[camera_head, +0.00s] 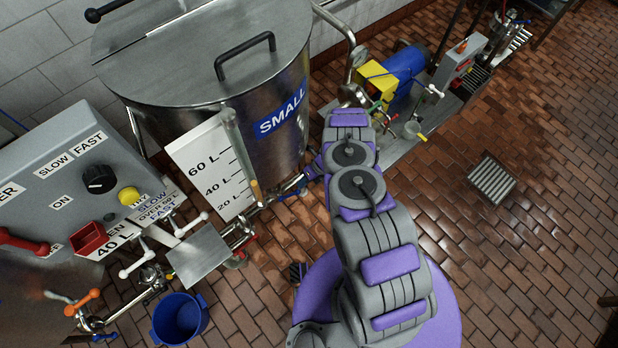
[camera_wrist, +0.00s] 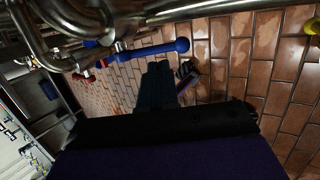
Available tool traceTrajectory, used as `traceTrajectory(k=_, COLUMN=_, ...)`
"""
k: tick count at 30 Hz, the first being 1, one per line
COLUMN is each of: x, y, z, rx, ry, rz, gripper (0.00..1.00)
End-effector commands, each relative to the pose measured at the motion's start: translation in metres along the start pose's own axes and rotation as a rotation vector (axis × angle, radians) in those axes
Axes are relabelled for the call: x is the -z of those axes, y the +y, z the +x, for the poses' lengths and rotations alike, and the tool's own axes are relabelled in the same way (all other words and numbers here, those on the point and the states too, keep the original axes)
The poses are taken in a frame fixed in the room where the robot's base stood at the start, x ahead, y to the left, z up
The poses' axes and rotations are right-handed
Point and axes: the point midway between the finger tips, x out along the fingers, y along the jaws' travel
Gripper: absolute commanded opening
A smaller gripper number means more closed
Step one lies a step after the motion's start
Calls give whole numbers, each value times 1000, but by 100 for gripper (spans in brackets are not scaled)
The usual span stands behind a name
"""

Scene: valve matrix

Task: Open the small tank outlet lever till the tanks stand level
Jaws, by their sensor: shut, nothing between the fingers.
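The steel small tank (camera_head: 212,85) with a blue SMALL label stands at the top middle of the head view. Its upright gauge tube (camera_head: 236,150) runs beside a white litre scale (camera_head: 208,172); the level is too small to read surely. A blue lever (camera_head: 288,196) sits on the pipework at the tank's foot. In the wrist view the blue lever (camera_wrist: 165,48) ends in a round knob and lies roughly across the picture, under steel pipes. My gripper (camera_wrist: 160,80) is shut and empty, just below the lever in that picture; contact cannot be told. In the head view my arm largely hides my gripper.
A grey control box (camera_head: 60,165) and a blue bucket (camera_head: 180,318) stand at left. A yellow and blue pump (camera_head: 392,80) stands behind my arm. A red handle (camera_wrist: 82,74) is near the pipes in the wrist view. The brick floor (camera_head: 540,240) at right is mostly clear.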

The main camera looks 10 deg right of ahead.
Motion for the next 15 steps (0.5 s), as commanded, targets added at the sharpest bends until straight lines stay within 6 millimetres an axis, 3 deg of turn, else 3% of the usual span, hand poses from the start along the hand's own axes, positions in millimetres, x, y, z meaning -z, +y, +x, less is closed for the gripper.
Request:
traceTrajectory(k=1, x=2, y=-3, z=13, rx=-1, ry=2, rz=0, gripper=0)
traceTrajectory(k=6, x=2, y=-3, z=40, rx=-2, ry=0, rz=0, gripper=0)
traceTrajectory(k=15, x=-1, y=0, z=59, rx=2, ry=0, rz=1, gripper=0)
